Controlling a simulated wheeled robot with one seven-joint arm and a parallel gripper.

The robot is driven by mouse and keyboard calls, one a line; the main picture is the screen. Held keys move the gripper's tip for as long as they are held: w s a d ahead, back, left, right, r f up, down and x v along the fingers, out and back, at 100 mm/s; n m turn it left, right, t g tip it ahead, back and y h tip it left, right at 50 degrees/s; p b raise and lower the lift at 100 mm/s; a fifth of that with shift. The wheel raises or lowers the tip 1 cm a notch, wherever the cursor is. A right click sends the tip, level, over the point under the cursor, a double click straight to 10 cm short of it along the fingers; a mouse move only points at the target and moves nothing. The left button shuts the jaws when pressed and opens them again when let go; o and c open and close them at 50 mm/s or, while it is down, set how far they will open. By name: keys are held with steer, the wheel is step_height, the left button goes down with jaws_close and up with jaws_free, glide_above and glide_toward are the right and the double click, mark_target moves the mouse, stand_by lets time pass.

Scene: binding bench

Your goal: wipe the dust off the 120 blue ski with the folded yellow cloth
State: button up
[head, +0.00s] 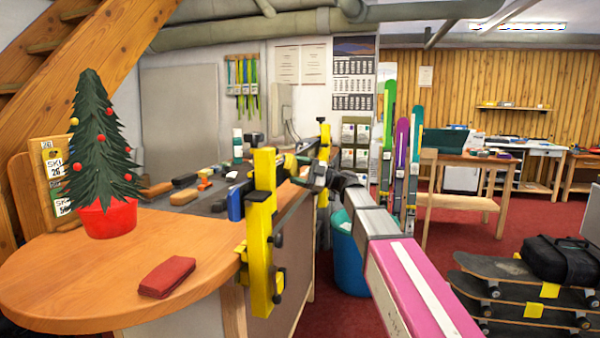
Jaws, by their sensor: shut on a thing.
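My gripper (312,172) is over the bench edge by the yellow vises, seen small and from behind. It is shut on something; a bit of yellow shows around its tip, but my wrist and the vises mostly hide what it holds. A near yellow vise (262,215) and a far yellow vise (323,140) stand on the bench edge. A blue piece (236,205) shows just left of the near vise; I cannot tell whether it is the 120 blue ski. Dust cannot be made out.
A small Christmas tree in a red pot (108,217) stands on the wooden bench (60,275). Brushes and small tools lie further back. A blue bin (351,255) stands beside the bench. Upright skis (400,150) are at the back. Stacked skateboards (520,290) are at right.

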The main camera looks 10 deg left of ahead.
mark_target(304, 155)
steer(key=shift+a, duration=0.2)
steer(key=shift+w, duration=0.1)
steer(key=shift+w+d, duration=0.6)
steer(key=shift+w, duration=3.65)
steer(key=shift+w+d, duration=0.55)
steer(key=shift+w, duration=3.75)
steer(key=shift+w+d, duration=0.6)
steer(key=shift+w, duration=3.65)
steer(key=shift+s+a, duration=0.2)
steer(key=shift+s, duration=1.65)
steer(key=shift+s+a, duration=0.2)
steer(key=shift+s, duration=0.8)
steer(key=shift+s+a, duration=0.2)
steer(key=shift+s, duration=0.75)
steer(key=s, duration=0.7)
steer(key=shift+s+a, duration=0.25)
steer(key=shift+a, duration=0.15)
